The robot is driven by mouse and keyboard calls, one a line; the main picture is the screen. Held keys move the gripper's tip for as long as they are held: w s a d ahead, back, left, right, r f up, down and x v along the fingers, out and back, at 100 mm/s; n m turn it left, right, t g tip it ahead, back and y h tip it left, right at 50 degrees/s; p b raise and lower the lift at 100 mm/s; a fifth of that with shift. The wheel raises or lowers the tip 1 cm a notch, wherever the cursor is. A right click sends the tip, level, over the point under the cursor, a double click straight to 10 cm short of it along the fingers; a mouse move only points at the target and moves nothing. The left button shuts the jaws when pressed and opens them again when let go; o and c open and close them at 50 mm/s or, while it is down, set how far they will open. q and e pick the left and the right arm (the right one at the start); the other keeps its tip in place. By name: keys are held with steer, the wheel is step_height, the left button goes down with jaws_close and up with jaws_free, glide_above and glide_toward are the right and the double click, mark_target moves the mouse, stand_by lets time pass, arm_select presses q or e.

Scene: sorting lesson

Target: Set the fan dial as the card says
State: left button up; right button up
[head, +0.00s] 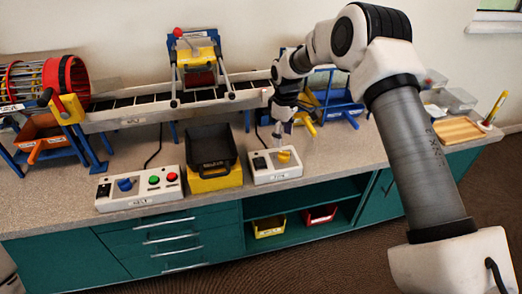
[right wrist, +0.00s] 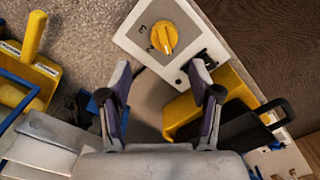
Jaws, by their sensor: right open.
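The fan dial (head: 284,156) is a yellow knob on a white control box (head: 265,179) on the counter. In the right wrist view the yellow dial (right wrist: 164,37) has a pale pointer mark, with digits beside it, of which a 3 and a 2 seem to show. My right gripper (head: 279,133) hangs just above the dial. In the right wrist view its two fingers (right wrist: 160,69) are spread, with nothing between them, and the dial lies beyond their tips. I cannot make out a card with a readable setting. My left gripper is not in view.
A black bin (head: 211,147) on a yellow base stands left of the fan box. Another white box (head: 138,190) has a blue knob and green and red buttons. A conveyor (head: 140,112) runs behind. A wooden tray (head: 458,130) lies at the right.

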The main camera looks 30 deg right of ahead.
mark_target(284, 152)
steer(key=s+f, duration=0.2)
steer(key=f, duration=0.1)
steer(key=shift+d+f, duration=0.1)
steer(key=shift+f, duration=0.2)
steer(key=f, duration=0.1)
steer(key=w+f, duration=0.1)
steer(key=shift+f, duration=0.6)
steer(key=shift+s+r, duration=0.15)
steer(key=shift+r, duration=0.1)
steer(key=c, duration=1.1)
